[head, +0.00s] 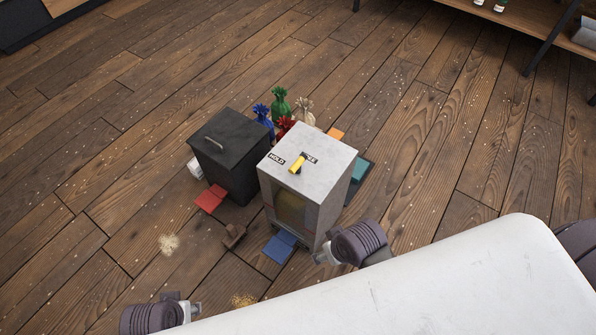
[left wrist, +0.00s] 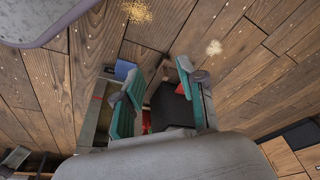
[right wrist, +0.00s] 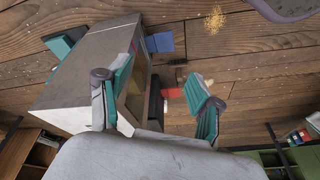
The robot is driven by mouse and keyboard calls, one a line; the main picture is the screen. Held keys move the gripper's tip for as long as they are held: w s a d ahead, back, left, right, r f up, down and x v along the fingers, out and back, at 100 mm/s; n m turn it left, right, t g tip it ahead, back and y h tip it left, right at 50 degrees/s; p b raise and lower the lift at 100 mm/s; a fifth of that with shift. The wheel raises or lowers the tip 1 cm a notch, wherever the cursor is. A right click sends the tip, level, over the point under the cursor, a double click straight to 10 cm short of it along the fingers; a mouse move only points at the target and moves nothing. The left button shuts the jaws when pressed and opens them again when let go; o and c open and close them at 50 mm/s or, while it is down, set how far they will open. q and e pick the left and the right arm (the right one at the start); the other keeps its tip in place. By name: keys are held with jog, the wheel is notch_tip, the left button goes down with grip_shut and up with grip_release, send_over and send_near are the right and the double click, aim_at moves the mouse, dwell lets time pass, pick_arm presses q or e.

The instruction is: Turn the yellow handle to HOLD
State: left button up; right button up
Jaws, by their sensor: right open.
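The yellow handle (head: 296,165) sits on top of a light grey box (head: 335,165) in the head view. Its near end points toward the box's front edge, between the HOLD label (head: 277,159) at left and a partly covered label (head: 311,161) at right. My right gripper (head: 320,256) is beside the box's lower right front, below its top and away from the handle. Its teal fingers are apart and empty in the right wrist view (right wrist: 160,82). My left gripper (head: 194,308) is low at the front left. Its fingers are apart and empty in the left wrist view (left wrist: 155,82).
A black lidded bin (head: 228,155) stands left of the box. Green (head: 279,105), blue (head: 263,115) and beige (head: 304,113) tied bags stand behind. A red mat (head: 210,198), a blue mat (head: 279,247) and a brown object (head: 233,235) lie on the floor in front.

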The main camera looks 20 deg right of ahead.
jog(key=w+a+r+n+g+y+b, duration=0.1)
jog(key=w+a+r+g+y+b, duration=0.3)
jog(key=w+a, duration=0.8)
pick_arm(q)
notch_tip(320, 180, down, 13)
jog(key=s+p, duration=0.1)
pick_arm(e)
jog(key=m+h, duration=0.5)
jog(key=m, duration=0.2)
send_near(298, 161)
jog(key=shift+t, duration=0.4)
jog(key=f+b, duration=0.1)
jog(key=f, duration=0.1)
jog(key=s+f, duration=0.1)
jog(key=f, duration=0.2)
jog(key=shift+a+f+b, duration=0.1)
jog(key=shift+f+b, duration=0.05)
jog(key=shift+b, duration=0.2)
notch_tip(298, 161, down, 6)
jog(key=shift+f+b, duration=0.1)
jog(key=shift+b, duration=0.8)
jog(key=shift+f, duration=0.3)
pick_arm(q)
notch_tip(298, 161, up, 13)
jog(key=shift+w, duration=0.25)
jog(key=shift+a, duration=0.1)
